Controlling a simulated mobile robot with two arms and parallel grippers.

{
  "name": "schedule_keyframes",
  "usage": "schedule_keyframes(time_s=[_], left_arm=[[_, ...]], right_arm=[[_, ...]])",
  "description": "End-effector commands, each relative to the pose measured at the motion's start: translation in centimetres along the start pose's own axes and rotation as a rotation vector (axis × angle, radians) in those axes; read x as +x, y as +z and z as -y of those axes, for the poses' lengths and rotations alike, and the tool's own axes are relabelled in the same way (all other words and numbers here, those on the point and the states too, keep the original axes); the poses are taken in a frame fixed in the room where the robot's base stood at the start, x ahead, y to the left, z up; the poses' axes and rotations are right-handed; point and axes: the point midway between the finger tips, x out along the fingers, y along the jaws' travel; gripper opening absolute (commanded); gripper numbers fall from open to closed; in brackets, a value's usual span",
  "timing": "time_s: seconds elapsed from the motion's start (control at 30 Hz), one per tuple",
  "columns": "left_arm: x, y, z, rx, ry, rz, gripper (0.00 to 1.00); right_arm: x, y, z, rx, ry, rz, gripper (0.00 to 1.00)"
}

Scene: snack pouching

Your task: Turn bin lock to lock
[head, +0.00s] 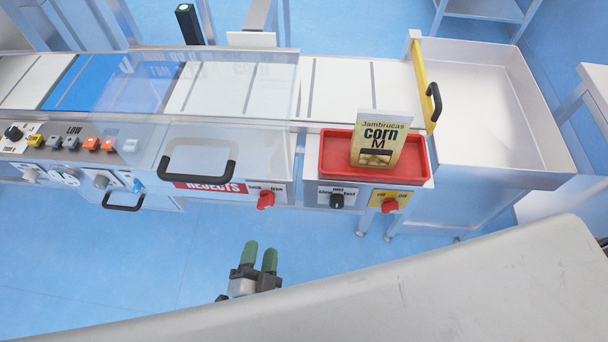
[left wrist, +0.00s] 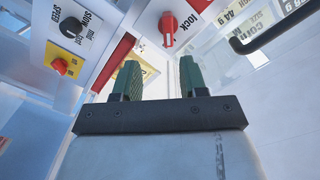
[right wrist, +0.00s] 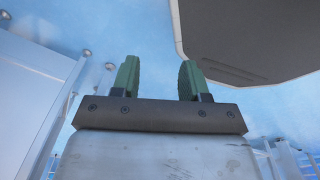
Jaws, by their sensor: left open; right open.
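The bin lock is a red knob (head: 265,200) on a white panel right of the red REJECTS label (head: 209,187). In the left wrist view the red knob (left wrist: 168,26) is ahead of the fingers, beside the printed word "lock". My right gripper (right wrist: 158,72) is open and empty over the blue floor, and is not seen in the head view.
A black speed knob (head: 336,200) and a red knob on yellow (head: 389,205) sit right of the lock. A red tray (head: 335,154) holds a corn pouch (head: 380,140). A black bin handle (head: 197,174) juts out at left. Open floor (head: 110,260) lies in front.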

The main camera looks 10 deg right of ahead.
Motion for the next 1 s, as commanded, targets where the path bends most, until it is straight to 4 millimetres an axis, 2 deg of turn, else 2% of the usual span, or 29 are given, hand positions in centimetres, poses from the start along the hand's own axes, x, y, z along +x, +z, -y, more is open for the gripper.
schedule_keyframes(time_s=[0.03, 0.17, 0.43, 0.7, 1.0], left_arm=[[0.0, -0.6, 0.5, 0.007, -0.014, -0.006, 0.43], [0.9, -1.0, 0.8, 0.016, -0.026, -0.008, 0.43], [5.8, -1.1, 1.0, 0.014, -0.026, -0.01, 0.43], [9.8, -1.0, 0.9, 0.015, -0.023, -0.009, 0.43], [10.8, -1.0, 0.9, 0.015, -0.021, -0.007, 0.43]], right_arm=[[-0.1, 0.0, 0.2, 0.0, -0.003, 0.0, 0.44], [-0.2, -0.1, 0.8, 0.0, -0.011, 0.0, 0.44], [-0.7, 0.5, 3.3, 0.001, -0.042, 0.007, 0.44], [-0.7, 0.3, 1.7, 0.001, -0.022, 0.006, 0.44], [-0.6, 0.3, 1.2, 0.004, -0.015, 0.005, 0.44]])
